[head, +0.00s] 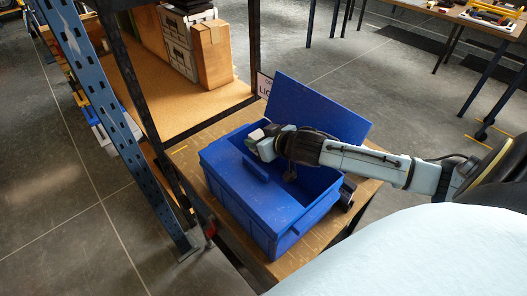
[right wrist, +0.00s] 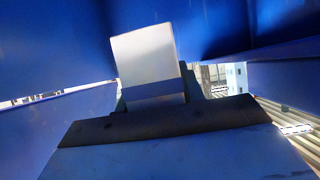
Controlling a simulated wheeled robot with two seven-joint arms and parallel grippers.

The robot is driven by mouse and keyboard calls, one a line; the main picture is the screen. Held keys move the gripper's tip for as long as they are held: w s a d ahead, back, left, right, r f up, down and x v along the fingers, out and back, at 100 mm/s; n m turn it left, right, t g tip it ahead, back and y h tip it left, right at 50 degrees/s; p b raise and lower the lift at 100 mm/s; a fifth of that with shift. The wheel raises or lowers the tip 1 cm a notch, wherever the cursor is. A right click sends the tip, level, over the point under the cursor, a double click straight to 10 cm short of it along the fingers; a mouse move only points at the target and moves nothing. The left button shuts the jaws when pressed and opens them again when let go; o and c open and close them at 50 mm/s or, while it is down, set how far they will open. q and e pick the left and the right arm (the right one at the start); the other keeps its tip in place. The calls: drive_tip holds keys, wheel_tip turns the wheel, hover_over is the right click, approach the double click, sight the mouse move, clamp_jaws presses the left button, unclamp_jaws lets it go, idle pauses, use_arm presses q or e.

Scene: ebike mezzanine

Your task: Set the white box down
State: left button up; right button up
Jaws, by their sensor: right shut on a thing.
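The white box (head: 255,135) shows as a small pale block at the tip of my right gripper (head: 263,146) in the head view. The right gripper is shut on it, above the open blue container (head: 233,192). In the right wrist view the white box (right wrist: 147,56) stands out beyond the dark edge of my gripper, with blue walls around it. The fingertips are mostly hidden there. Whether the white box touches the container cannot be told. My left gripper is not in view.
The container's blue lid panel (head: 318,107) stands tilted behind my forearm. The container rests on a wooden table (head: 186,152). A blue rack post (head: 112,110) stands at the left. A shelf with cardboard boxes (head: 212,52) is behind. Open floor lies to the right.

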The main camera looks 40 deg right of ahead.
wheel_tip(320, 180, down, 8)
drive_tip(key=shift+r+b, duration=0.25)
drive_tip(key=shift+b, duration=0.1)
drive_tip(key=shift+f, duration=0.5)
drive_tip(key=shift+a+f+b, duration=0.1)
drive_tip(key=shift+b, duration=0.2)
